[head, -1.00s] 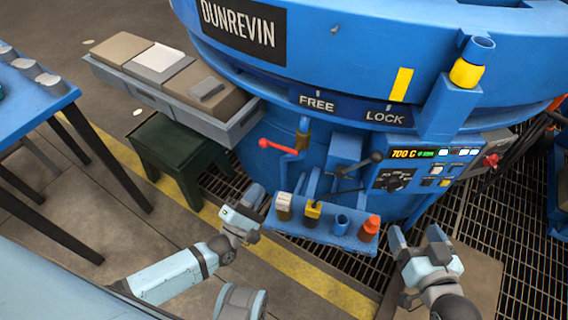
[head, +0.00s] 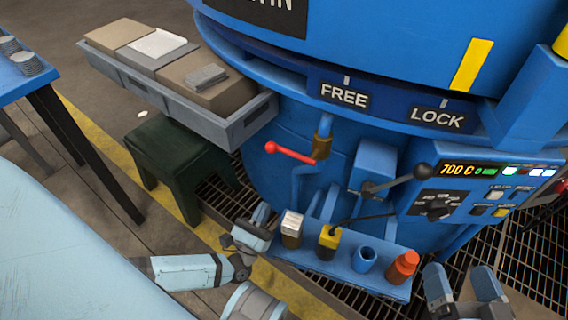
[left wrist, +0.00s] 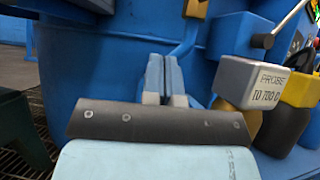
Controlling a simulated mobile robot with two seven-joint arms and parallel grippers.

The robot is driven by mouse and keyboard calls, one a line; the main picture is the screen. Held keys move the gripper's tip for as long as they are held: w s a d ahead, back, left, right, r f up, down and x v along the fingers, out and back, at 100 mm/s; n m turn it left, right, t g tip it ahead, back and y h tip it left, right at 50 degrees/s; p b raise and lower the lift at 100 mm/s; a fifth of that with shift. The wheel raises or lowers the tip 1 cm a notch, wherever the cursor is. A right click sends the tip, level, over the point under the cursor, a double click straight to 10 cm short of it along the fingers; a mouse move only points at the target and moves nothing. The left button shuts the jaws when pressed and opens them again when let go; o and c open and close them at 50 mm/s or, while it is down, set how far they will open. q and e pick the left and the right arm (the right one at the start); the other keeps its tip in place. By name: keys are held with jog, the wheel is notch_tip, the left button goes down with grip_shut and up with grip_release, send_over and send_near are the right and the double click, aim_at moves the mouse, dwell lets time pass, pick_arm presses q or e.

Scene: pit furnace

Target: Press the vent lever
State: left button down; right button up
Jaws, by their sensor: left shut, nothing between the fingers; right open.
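Two levers show on the blue furnace front in the head view; I cannot read a vent label on either. One is a red-handled lever (head: 290,152) beside a brass fitting (head: 322,145), pointing left. The other is a lever with a black ball knob (head: 422,172) on a blue box. My left gripper (head: 262,213) is shut and empty, below the red lever and left of the small shelf, apart from both levers. In the left wrist view its fingers (left wrist: 164,75) lie together before the blue wall. My right gripper (head: 460,285) is open and empty at the lower right.
A blue shelf (head: 325,272) holds several items, including a block marked PROBE (left wrist: 250,85) and an orange-red piece (head: 402,267). A grey tray (head: 228,122) with boxes and a dark green stool (head: 180,150) stand left. A control panel (head: 470,195) is at right.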

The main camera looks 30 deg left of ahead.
pick_arm(q)
jog(key=shift+r, duration=0.1)
jog(key=s+r+b+x, duration=0.1)
jog(key=r+b+x, duration=0.1)
jog(key=x, duration=1)
jog(key=shift+r, duration=0.35)
pick_arm(e)
jog(key=shift+w+f+n, duration=0.15)
jog(key=shift+f+n, duration=0.15)
jog(key=shift+f, duration=0.45)
jog(key=shift+f+g, duration=0.15)
jog(key=shift+g, duration=0.25)
pick_arm(q)
jog(key=shift+r+m+h+p, duration=0.25)
jog(key=shift+m+h+p, duration=0.15)
jog(key=shift+m, duration=0.2)
